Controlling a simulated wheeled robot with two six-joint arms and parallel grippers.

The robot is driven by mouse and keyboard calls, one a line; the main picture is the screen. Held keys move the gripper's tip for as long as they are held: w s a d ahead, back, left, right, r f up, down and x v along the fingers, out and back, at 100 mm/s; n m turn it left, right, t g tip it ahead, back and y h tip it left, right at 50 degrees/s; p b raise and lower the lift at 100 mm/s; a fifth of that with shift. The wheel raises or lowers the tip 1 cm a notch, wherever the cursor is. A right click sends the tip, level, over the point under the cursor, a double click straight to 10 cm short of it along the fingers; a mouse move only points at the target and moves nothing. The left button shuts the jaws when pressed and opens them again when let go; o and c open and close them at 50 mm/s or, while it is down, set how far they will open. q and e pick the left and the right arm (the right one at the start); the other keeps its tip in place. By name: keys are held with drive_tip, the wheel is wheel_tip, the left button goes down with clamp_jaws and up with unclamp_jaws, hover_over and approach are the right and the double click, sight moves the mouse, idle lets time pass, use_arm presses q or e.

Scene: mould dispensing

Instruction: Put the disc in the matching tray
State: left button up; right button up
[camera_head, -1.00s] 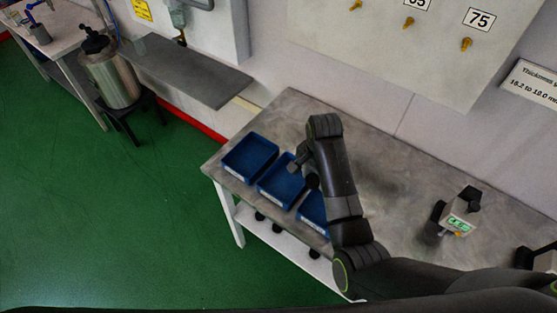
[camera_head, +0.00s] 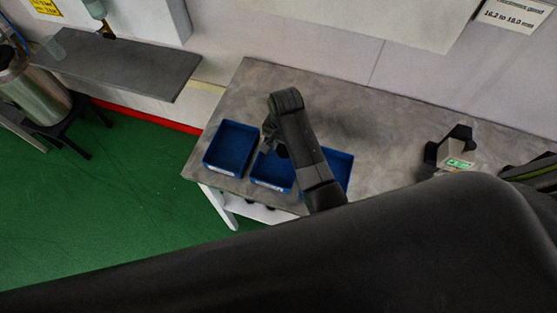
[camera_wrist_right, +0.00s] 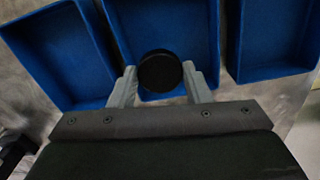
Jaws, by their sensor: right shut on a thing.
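A dark round disc (camera_wrist_right: 160,73) is held between the two grey fingers of my right gripper (camera_wrist_right: 160,84) in the right wrist view. The disc is over the middle blue tray (camera_wrist_right: 190,22), and its height above the tray floor is hard to tell. In the head view my right gripper (camera_head: 271,138) is over the middle tray (camera_head: 268,174); the disc cannot be made out there. The left tray (camera_head: 230,148) and the right tray (camera_head: 341,166), partly hidden by my arm, stand on either side. The tray labels are too small to read. My left gripper is not in view.
The trays stand near the left end of a grey table (camera_head: 385,130). A gauge with a green display (camera_head: 458,163) stands farther right. A wall sign (camera_head: 515,14) gives 16.2 to 18.0 mm. My dark arm link covers much of the lower head view.

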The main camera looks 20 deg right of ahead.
sight(284, 149)
wheel_tip(284, 149, down, 2)
drive_tip(key=shift+w+f, duration=0.1)
drive_tip(key=shift+f, duration=0.4)
drive_tip(key=o, duration=1)
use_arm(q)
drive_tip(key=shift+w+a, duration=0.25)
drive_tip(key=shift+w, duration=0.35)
use_arm(e)
drive_tip(key=shift+o, duration=0.2)
